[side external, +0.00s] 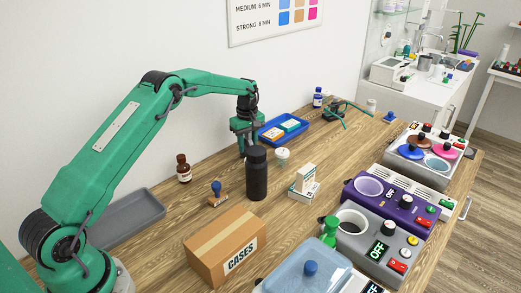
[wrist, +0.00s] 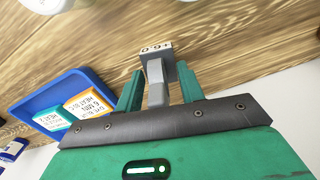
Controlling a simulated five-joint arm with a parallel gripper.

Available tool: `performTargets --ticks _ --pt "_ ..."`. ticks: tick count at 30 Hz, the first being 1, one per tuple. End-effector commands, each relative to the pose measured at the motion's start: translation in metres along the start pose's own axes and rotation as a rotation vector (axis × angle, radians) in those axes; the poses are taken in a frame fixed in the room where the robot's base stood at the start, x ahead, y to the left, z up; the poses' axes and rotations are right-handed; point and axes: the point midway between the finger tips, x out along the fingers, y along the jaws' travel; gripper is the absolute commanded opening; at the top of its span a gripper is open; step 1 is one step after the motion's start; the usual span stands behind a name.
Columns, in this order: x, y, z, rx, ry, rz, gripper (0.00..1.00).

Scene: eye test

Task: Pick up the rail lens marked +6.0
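In the wrist view a grey lens piece (wrist: 157,82) with a pale head carries small dark characters. They are upside down and look like +6.0, but they are too small to be sure. My gripper (wrist: 158,84) has its two green fingers on either side of the grey part, with a visible gap at each side. In the side view my gripper (side external: 246,140) is low over the table, partly behind a black bottle (side external: 257,174). I cannot make out the lens there.
A blue tray (side external: 262,139) with boxes stands just right of my gripper. A brown bottle (side external: 183,168), a stamp (side external: 217,193) and a cardboard box (side external: 212,243) stand nearer. Heater units (side external: 395,207) line the right.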

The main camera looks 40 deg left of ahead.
Motion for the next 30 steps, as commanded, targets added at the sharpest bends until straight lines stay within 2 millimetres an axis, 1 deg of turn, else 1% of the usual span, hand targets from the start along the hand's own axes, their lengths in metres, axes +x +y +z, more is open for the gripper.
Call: performTargets --ticks 6,12,23,26,30 --pt "0.0 0.0 0.0 0.0 0.0 0.0 0.38" --pt "0.0 0.0 0.0 0.0 0.0 0.0 0.0" --pt "-0.002 0.0 0.0 0.0 0.001 0.001 0.0" --pt "-0.005 0.001 0.0 0.0 0.001 0.002 0.0" --pt "-0.014 0.001 0.0 0.0 0.001 0.002 0.0"
